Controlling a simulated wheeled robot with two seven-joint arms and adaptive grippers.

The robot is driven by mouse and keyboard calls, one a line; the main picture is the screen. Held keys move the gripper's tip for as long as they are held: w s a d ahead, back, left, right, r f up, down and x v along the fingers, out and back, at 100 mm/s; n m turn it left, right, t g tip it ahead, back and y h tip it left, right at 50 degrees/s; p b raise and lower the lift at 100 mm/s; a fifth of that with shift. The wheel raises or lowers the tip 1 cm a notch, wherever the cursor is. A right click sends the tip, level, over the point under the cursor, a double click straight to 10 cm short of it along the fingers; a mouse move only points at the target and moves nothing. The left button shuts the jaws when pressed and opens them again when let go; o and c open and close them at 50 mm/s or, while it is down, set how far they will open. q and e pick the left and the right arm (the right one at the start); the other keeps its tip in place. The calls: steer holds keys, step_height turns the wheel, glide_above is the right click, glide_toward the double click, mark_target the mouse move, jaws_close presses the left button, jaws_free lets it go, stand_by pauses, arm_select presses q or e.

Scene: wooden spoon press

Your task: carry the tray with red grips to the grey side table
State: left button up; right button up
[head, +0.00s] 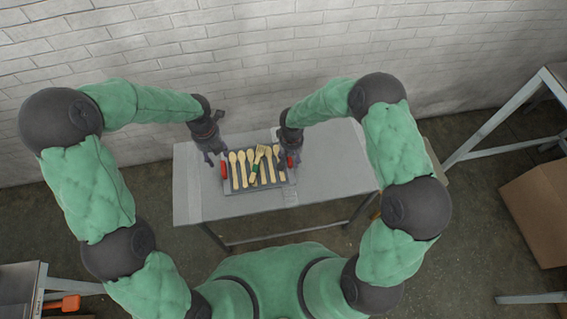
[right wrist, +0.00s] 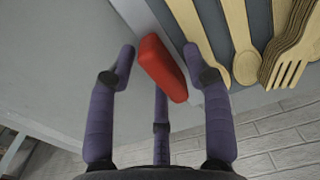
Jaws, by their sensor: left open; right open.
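The grey tray (head: 258,187) with red grips lies on the grey table (head: 335,165) in front of me and holds several wooden spoons and forks. Its left red grip (head: 223,169) is beside my left gripper (head: 213,160), which is open. Its right red grip (head: 290,162) is by my right gripper (head: 289,157). In the right wrist view the red grip (right wrist: 163,68) lies between the spread fingers of my open right gripper (right wrist: 160,75), and neither finger visibly touches it. One utensil on the tray has a green part (head: 253,171).
A white brick wall (head: 250,60) stands behind the table. At the right are a metal frame (head: 495,120) and a cardboard box (head: 540,210). At the lower left is another grey surface (head: 18,283) with an orange object (head: 70,303) beside it. The table is bare to the right of the tray.

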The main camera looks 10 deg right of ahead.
steer(key=shift+r, duration=0.2)
arm_select(q)
steer(key=shift+r, duration=0.4)
arm_select(e)
step_height(320, 180, up, 12)
steer(key=shift+f, duration=0.2)
stand_by(0.3)
